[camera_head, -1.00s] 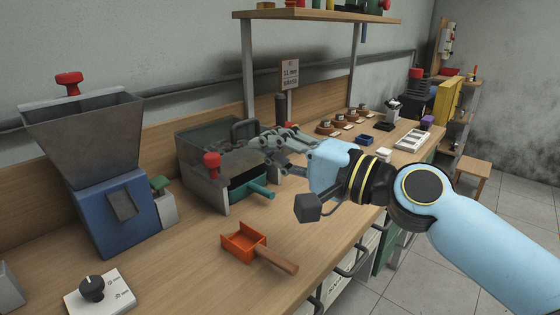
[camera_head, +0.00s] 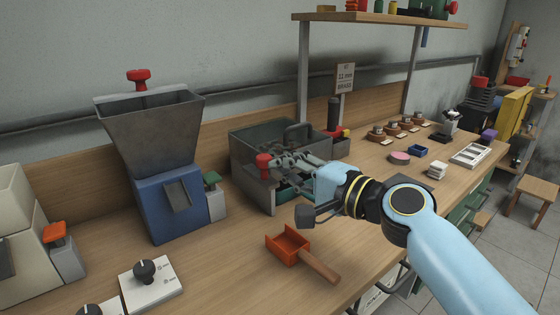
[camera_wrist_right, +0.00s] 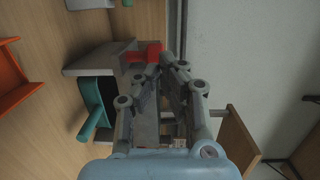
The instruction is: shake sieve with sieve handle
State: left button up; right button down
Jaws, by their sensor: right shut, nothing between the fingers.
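The sieve unit (camera_head: 248,140) is a grey open-topped box on the bench, with a dark loop handle (camera_head: 297,131) at its right rear. A red knob (camera_head: 264,160) stands at its front left corner and also shows in the right wrist view (camera_wrist_right: 146,53). I cannot tell which of these is the sieve handle. My right gripper (camera_head: 277,158) is shut and empty over the box's front, its fingertips close beside the red knob. In the wrist view a teal handle (camera_wrist_right: 93,106) sticks out below the box. My left gripper is out of view.
A blue machine with a grey hopper (camera_head: 150,120) stands left of the box. An orange scoop (camera_head: 287,245) lies on the bench in front. A white dial panel (camera_head: 150,282) is at the front left. A shelf (camera_head: 380,19) hangs above the back.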

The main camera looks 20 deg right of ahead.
aim_at(271, 160)
jog(key=shift+x, duration=0.8)
jog(key=shift+w, duration=0.1)
jog(key=shift+d+b+x, duration=0.2)
jog(key=shift+b+x, duration=0.15)
jog(key=shift+x, duration=1.15)
jog(key=shift+w, duration=0.1)
jog(key=shift+r, duration=0.1)
